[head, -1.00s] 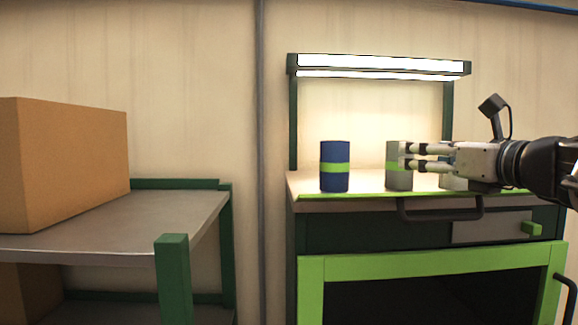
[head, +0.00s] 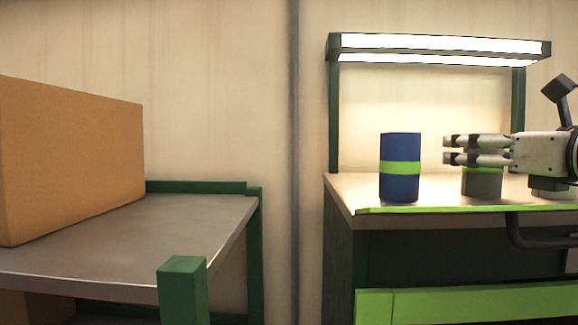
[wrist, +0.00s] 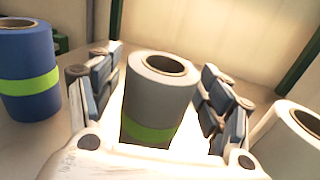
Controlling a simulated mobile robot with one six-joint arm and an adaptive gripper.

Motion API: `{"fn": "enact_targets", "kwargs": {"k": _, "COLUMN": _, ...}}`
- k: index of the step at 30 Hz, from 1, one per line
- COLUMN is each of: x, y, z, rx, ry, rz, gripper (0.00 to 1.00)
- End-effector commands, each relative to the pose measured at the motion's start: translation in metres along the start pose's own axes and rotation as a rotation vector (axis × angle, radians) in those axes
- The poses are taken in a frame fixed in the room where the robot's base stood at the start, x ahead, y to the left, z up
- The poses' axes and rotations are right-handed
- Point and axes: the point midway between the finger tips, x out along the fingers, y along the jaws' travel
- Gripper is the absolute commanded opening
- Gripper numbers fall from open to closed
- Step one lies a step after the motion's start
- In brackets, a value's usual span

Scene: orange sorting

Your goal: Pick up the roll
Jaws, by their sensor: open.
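Three upright rolls stand on the workbench top. A blue roll with a lime band (head: 399,181) is on the left and also shows in the wrist view (wrist: 25,93). A grey roll with a lime band (head: 482,184) is in the middle, its upper part hidden by my gripper. A whitish roll (wrist: 290,143) is on the right, mostly hidden in the head view. My gripper (head: 449,150) is open and points left, level with the grey roll's upper part. In the wrist view the grey roll (wrist: 158,95) appears between the spread fingers. I cannot tell whether they touch it.
A lit lamp frame (head: 440,48) stands over the workbench. The bench has a lime front edge (head: 440,209) and a dark handle below. At left, a grey-topped table (head: 190,225) with green posts carries a large cardboard box (head: 75,160).

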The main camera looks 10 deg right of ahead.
Motion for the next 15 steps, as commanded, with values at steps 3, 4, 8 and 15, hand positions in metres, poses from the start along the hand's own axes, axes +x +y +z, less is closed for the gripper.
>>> {"fn": "enact_targets", "kwargs": {"k": 3, "x": -0.0002, "y": 0.0003, "z": 0.0010, "rx": -0.001, "ry": -0.001, "rz": 0.000, "gripper": 0.72}}
{"fn": "enact_targets", "kwargs": {"k": 4, "x": -0.0002, "y": 0.0003, "z": 0.0009, "rx": -0.001, "ry": -0.001, "rz": 0.000, "gripper": 0.71}}
{"fn": "enact_targets", "kwargs": {"k": 8, "x": 0.0000, "y": 0.0002, "z": 0.0006, "rx": -0.001, "ry": 0.000, "rz": 0.000, "gripper": 0.62}}
{"fn": "enact_targets", "kwargs": {"k": 15, "x": 0.0001, "y": 0.0001, "z": 0.0004, "rx": -0.001, "ry": 0.000, "rz": 0.000, "gripper": 0.46}}
